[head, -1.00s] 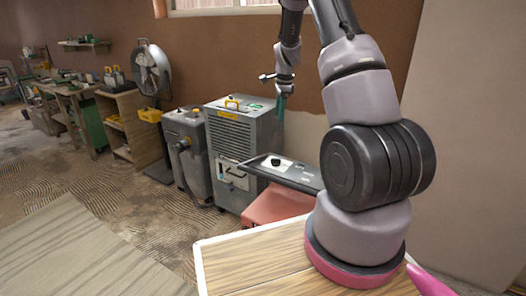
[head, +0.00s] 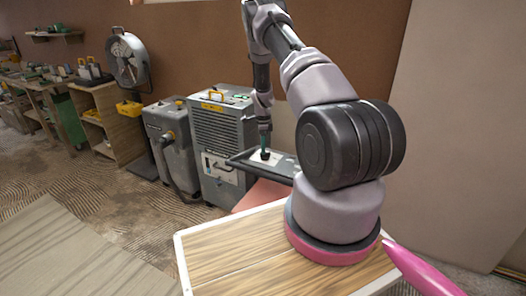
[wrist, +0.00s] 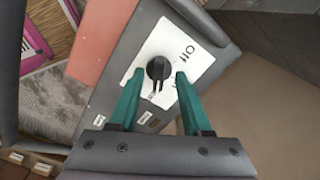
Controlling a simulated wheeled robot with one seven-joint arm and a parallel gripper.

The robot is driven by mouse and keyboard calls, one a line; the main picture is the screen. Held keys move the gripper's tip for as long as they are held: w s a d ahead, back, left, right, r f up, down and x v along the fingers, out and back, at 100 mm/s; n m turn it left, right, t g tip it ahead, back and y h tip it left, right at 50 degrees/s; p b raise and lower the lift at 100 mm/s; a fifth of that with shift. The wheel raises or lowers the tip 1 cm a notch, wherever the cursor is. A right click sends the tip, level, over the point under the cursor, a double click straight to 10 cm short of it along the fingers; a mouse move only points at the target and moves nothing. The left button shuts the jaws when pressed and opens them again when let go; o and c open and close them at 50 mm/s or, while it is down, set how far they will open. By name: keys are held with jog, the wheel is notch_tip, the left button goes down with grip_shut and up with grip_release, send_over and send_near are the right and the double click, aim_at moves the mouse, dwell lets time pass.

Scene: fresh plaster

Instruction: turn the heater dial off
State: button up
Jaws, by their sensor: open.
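The heater dial (wrist: 158,69) is a black round knob with a pointer, on a white label plate (wrist: 187,44) with black lettering. The plate lies on a dark grey panel (wrist: 113,88); the panel also shows in the head view (head: 283,167). My gripper (wrist: 154,76) is open. Its two green fingers reach down over the plate, one on each side of the dial, with gaps visible between fingers and knob. In the head view my gripper (head: 265,150) stands over the white plate and hides most of the dial.
A grey slatted machine (head: 219,135) stands just left of the panel, with a smaller grey unit (head: 170,140) and a fan (head: 128,62) beyond. A reddish surface (head: 262,195) lies below the panel. Patterned floor at left is open.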

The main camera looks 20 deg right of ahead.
jog(key=shift+f, duration=1.1)
grip_shut()
